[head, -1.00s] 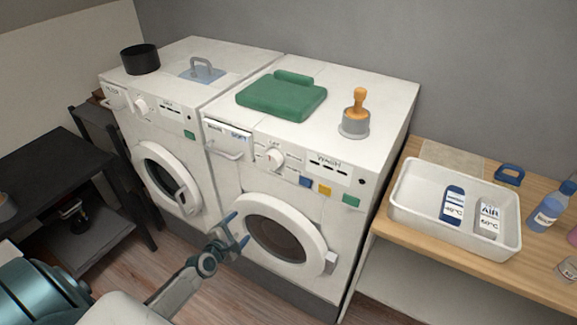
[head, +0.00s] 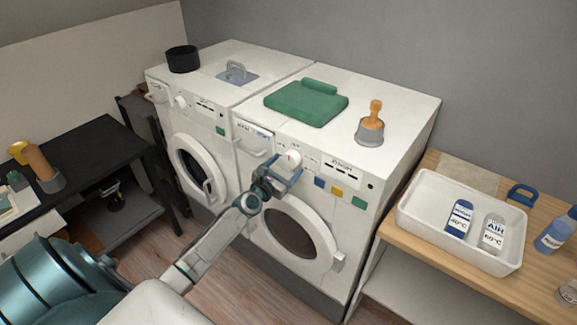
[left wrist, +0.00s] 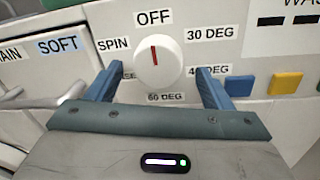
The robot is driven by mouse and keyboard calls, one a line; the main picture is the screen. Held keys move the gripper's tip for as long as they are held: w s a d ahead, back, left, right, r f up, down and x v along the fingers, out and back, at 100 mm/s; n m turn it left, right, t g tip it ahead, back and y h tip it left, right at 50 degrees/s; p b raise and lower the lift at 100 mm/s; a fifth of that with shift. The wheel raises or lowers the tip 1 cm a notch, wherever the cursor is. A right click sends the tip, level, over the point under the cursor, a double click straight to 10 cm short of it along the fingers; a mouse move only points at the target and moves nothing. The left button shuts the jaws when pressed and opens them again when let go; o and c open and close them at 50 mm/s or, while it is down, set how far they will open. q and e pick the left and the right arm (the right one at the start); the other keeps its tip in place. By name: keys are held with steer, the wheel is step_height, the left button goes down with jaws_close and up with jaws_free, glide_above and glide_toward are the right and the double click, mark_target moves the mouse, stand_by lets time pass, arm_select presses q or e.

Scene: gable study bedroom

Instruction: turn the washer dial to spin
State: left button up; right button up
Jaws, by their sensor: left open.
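The washer (head: 405,120) is the right one of two white machines. Its round white dial (head: 291,157) sits on the front panel; in the left wrist view the dial (left wrist: 158,62) has a red mark pointing up to OFF. The SPIN label (left wrist: 114,43) is at the dial's upper left, with 30 DEG, 40 DEG and 60 DEG labels around the rest. My left gripper (head: 284,180) is open in front of the panel; its blue fingers (left wrist: 157,88) stand on either side of the dial's lower part, apart from it. My right gripper is not in view.
A detergent drawer with a handle (head: 252,148) is left of the dial. Blue, yellow and green buttons (head: 337,191) are to its right. The round door (head: 328,250) is below. A white tray (head: 415,221) with bottles stands on the wooden bench at right.

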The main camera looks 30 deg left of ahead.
arm_select(q)
steer(key=shift+w, duration=0.55)
steer(key=shift+w+a+f, duration=0.15)
steer(key=shift+w, duration=0.35)
steer(key=c, duration=1)
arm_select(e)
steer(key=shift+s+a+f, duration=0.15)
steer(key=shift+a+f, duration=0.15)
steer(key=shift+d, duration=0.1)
